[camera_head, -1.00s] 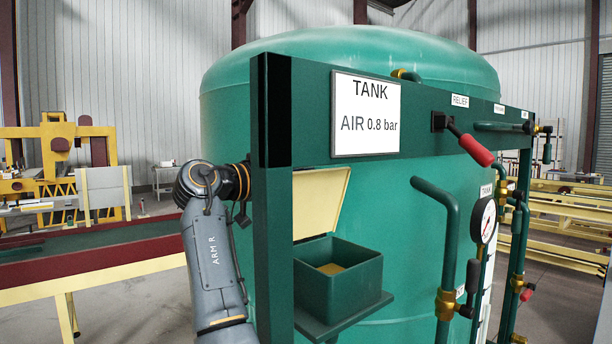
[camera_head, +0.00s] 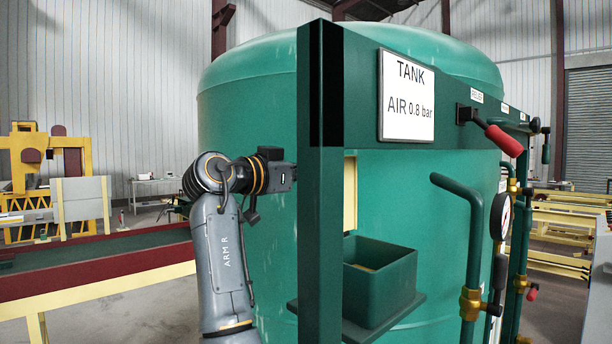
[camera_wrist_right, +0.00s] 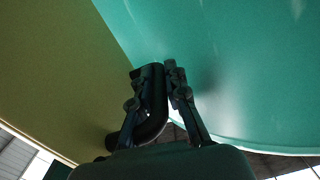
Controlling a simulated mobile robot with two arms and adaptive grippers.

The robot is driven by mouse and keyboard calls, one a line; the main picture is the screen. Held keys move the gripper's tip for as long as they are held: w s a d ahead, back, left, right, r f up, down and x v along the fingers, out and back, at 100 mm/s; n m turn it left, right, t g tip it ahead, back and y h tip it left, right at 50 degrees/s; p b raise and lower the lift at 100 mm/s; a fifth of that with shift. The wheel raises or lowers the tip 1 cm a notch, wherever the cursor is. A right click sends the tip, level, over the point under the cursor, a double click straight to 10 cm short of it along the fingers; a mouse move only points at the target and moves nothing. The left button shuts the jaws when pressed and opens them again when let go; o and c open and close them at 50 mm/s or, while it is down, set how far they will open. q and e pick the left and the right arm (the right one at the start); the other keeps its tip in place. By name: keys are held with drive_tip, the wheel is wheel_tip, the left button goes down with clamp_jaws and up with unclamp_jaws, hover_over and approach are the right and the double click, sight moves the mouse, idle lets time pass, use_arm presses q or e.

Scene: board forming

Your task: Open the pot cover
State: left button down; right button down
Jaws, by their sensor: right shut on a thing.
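The pot is a green open-topped box (camera_head: 385,285) on a small shelf, with some yellowish contents partly showing. Its cream cover (camera_head: 350,190) stands raised behind the box, mostly hidden by the green post in the head view. In the right wrist view the cover (camera_wrist_right: 60,75) is a large yellowish panel on the left, with a black curved handle (camera_wrist_right: 153,115). My right gripper (camera_wrist_right: 160,72) is shut on that handle, between the cover and the tank. In the head view the right arm reaches behind the post, which hides the fingers. My left gripper is not in view.
The green post (camera_head: 320,240) stands close in front of my right arm. The large green tank (camera_head: 240,110) is right behind the box. Pipes, a gauge (camera_head: 500,216) and a red-handled valve lever (camera_head: 503,140) stick out on the right.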

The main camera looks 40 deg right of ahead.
drive_tip(key=shift+w+a+f, duration=0.1)
drive_tip(key=shift+w+f, duration=0.05)
drive_tip(key=shift+w, duration=0.15)
drive_tip(key=shift+s, duration=0.15)
drive_tip(key=c, duration=1.8)
unclamp_jaws()
drive_tip(key=o, duration=0.4)
drive_tip(key=shift+c, duration=0.2)
drive_tip(key=shift+o, duration=0.5)
drive_tip(key=shift+w+a, duration=0.1)
drive_tip(key=shift+w, duration=0.15)
drive_tip(key=shift+s, duration=0.1)
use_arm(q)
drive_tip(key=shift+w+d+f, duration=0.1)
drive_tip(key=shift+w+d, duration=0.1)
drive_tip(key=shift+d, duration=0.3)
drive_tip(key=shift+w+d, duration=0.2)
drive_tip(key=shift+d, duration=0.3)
use_arm(e)
drive_tip(key=a, duration=1.2)
drive_tip(key=shift+s, duration=0.4)
